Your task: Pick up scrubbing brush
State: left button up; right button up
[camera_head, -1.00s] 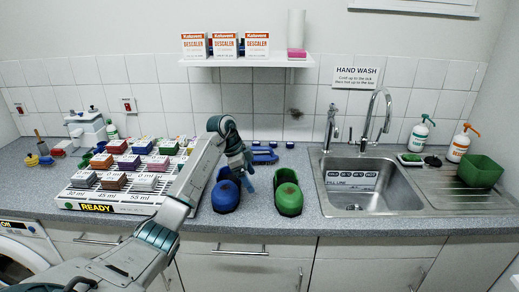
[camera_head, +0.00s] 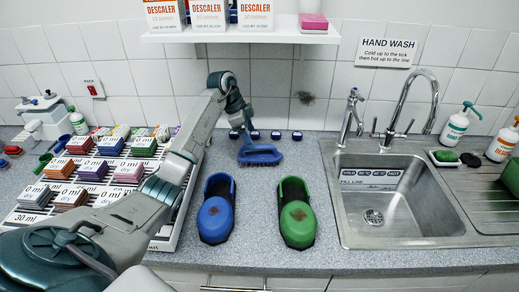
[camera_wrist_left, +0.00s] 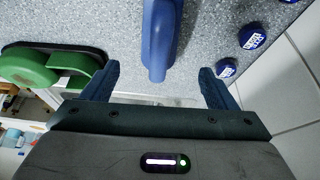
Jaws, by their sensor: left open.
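The blue scrubbing brush (camera_head: 262,154) lies on the grey speckled counter behind the vessels, bristles toward the counter. My left gripper (camera_head: 241,136) is at the brush's left rear side in the head view, partly hidden by its own wrist. In the left wrist view the blue brush handle (camera_wrist_left: 159,42) reaches down between the two open fingers of my left gripper (camera_wrist_left: 156,80), with a gap on each side. The handle is not gripped. My right gripper is not in view.
A blue vessel (camera_head: 216,210) and a green vessel (camera_head: 297,213) stand in front of the brush. Several blue caps (camera_head: 276,135) lie behind it. A rack of labelled blocks (camera_head: 95,170) is at left, the sink (camera_head: 385,205) at right. A shelf (camera_head: 240,36) hangs above.

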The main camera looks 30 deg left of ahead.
aim_at(258, 145)
pick_arm(q)
jog(key=shift+p+x, duration=0.3)
jog(key=shift+x, duration=0.9)
jog(key=shift+d+f, duration=0.25)
jog(key=shift+f, duration=0.35)
jog(key=p+x, duration=0.2)
jog(key=x, duration=0.1)
jog(key=p+x, duration=0.1)
jog(key=shift+w+d, duration=0.35)
jog(key=shift+w, duration=0.05)
jog(key=shift+d+f, duration=0.1)
jog(key=shift+f, duration=0.25)
jog(key=shift+c, duration=0.7)
jog(key=c, duration=1)
jog(key=shift+w, duration=0.1)
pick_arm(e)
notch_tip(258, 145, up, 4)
